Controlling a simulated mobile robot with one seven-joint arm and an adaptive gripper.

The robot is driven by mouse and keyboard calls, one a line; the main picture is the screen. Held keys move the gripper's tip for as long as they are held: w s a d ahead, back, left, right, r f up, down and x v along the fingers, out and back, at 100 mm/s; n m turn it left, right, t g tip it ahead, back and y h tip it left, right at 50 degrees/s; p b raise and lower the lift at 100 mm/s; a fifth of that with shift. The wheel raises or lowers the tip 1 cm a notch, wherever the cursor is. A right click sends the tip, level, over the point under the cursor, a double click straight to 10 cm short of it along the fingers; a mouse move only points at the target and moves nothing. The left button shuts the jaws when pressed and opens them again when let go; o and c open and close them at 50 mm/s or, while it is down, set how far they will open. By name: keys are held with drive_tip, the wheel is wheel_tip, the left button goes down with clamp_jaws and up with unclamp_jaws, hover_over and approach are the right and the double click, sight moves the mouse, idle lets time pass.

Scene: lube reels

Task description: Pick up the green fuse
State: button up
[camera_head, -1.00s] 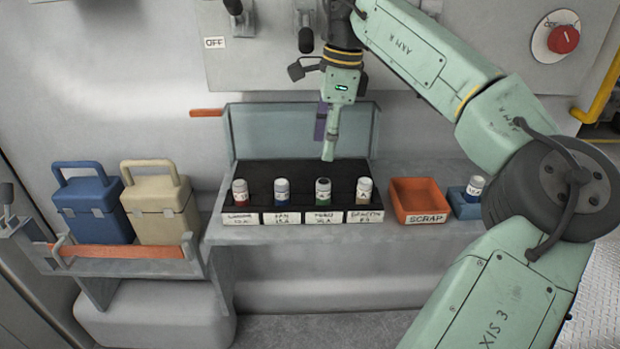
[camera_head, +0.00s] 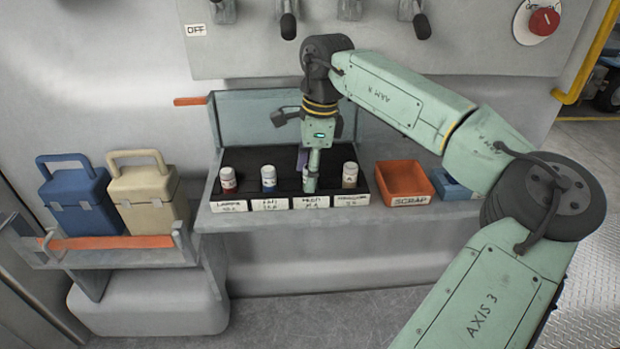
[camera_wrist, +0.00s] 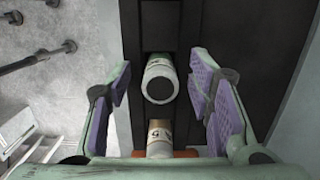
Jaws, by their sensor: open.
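The green fuse stands in the third slot from the left of the black fuse tray (camera_head: 250,160) and is mostly hidden behind my gripper (camera_head: 312,178) in the head view. In the wrist view a white-capped fuse (camera_wrist: 160,82) with a greenish band, most likely the green fuse, stands between the two purple-padded fingers. My gripper (camera_wrist: 165,98) is open around it, with a gap on both sides. A beige fuse (camera_wrist: 160,138) shows just below it in the wrist view and at the tray's right end (camera_head: 350,175).
A red-banded fuse (camera_head: 228,179) and a blue-banded fuse (camera_head: 268,178) stand to the left in the tray. The raised clear lid (camera_head: 250,115) is behind. An orange scrap bin (camera_head: 404,182) and a blue holder (camera_head: 455,186) are to the right.

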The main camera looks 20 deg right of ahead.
drive_tip(key=shift+c, duration=0.2)
clamp_jaws()
idle(0.4)
